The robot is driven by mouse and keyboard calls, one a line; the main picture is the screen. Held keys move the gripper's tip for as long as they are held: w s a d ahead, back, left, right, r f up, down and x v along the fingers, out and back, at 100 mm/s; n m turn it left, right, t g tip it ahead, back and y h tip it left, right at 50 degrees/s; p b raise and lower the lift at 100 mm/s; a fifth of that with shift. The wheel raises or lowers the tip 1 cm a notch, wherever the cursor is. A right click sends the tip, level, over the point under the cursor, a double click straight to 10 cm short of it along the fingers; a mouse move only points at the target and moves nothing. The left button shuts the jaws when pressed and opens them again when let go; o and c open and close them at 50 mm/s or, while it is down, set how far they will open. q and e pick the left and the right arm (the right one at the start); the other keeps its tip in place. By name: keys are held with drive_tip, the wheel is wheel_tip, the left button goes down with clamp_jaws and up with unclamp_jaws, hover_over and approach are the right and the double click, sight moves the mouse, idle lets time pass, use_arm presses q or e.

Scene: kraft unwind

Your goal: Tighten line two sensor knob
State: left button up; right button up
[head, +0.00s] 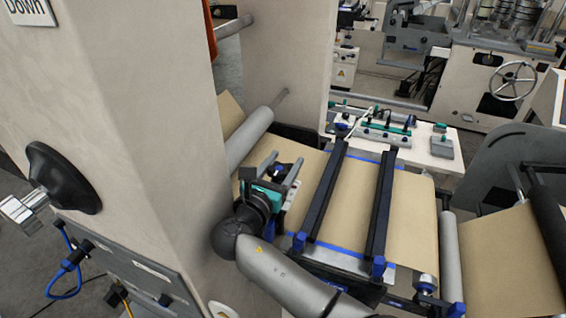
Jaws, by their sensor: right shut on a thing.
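My right gripper (282,163) reaches up from the bottom of the head view, beside the large pale column. Its two grey fingers point to the far side, toward the left edge of the kraft paper web (413,215). They are shut on a small dark and blue part between them, which looks like the sensor knob (281,168). The fingers and wrist hide most of this knob and its mount, so any marking of its line cannot be read. My left gripper is not in view.
Two dark bars (325,190) with blue knobs (379,266) cross the web, right of my gripper. The pale column (130,110) stands close on the left, with a black round knob (62,178). Grey rollers (249,138) flank the web. A white bench (415,150) stands behind.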

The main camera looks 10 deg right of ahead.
drive_tip(key=shift+w+r, duration=0.15)
drive_tip(key=shift+r, duration=0.4)
drive_tip(key=o, duration=1.4)
drive_tip(key=shift+f, duration=0.25)
wheel_tip(320, 180, up, 20)
drive_tip(key=shift+r, duration=0.1)
